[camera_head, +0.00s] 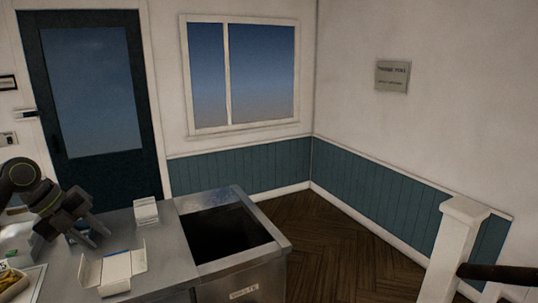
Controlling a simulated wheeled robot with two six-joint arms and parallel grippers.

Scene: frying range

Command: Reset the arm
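My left arm comes in from the left edge, with its dark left gripper (92,236) low over the left part of the metal counter (122,222). Its two fingers are spread and point down to the right. I see nothing clearly held between them, though small items lie close behind and below. My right gripper is not in view.
A white box (146,211) stands right of the gripper, and an open white carton (117,267) sits nearer the front. A tray with yellow food (10,281) is at the lower left. A metal waste bin (243,274) with a dark opening adjoins the counter. Floor (335,250) beyond is clear.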

